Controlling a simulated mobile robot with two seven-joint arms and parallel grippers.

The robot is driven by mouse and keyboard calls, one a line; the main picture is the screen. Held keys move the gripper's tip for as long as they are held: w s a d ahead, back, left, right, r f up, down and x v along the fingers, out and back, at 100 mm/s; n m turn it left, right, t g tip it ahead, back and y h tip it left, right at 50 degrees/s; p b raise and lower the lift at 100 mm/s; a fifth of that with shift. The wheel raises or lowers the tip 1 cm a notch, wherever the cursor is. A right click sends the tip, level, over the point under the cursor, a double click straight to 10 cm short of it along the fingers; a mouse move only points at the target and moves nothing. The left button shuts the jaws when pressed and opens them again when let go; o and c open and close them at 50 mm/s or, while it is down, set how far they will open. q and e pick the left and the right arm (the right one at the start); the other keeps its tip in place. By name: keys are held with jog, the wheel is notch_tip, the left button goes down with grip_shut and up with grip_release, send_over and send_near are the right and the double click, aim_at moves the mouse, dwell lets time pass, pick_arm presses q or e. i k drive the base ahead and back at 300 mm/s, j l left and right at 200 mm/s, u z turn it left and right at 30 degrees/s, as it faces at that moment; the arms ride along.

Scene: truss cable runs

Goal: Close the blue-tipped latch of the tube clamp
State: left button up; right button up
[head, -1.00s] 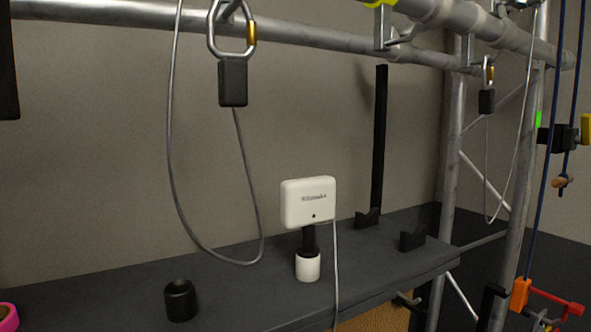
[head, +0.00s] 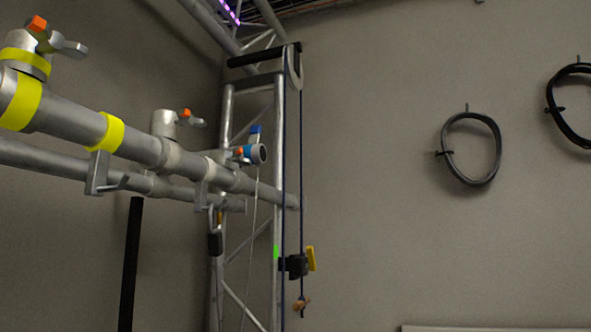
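A blue-tipped part (head: 255,131) stands up at a small tube clamp (head: 247,155) near the far end of the upper horizontal truss tube. The clamp also shows small blue and orange parts near a round, open tube end facing me. It is small in view, and I cannot tell how the latch sits. Two other clamps with orange tips sit on the same tube: one at the upper left (head: 28,50) and one near the middle (head: 166,125). Neither of my grippers is in view.
Yellow bands (head: 107,131) mark the tube (head: 72,116). A metal hook hangs below it. A vertical truss (head: 280,190) stands behind, with a blue rope (head: 302,170) and a black-and-yellow rope device (head: 296,264). Coiled black cables (head: 471,181) hang on the right wall.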

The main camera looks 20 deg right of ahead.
aim_at(256, 131)
jog(key=z, duration=0.25)
jog(key=u, duration=0.55)
jog(key=l+u, duration=1)
jog(key=l, duration=0.2)
jog(key=k+l+u, duration=0.2)
jog(key=l, duration=0.15)
jog(key=k+l, duration=0.1)
jog(key=l, duration=0.35)
jog(key=k+l+u, duration=0.1)
jog(key=l, duration=0.3)
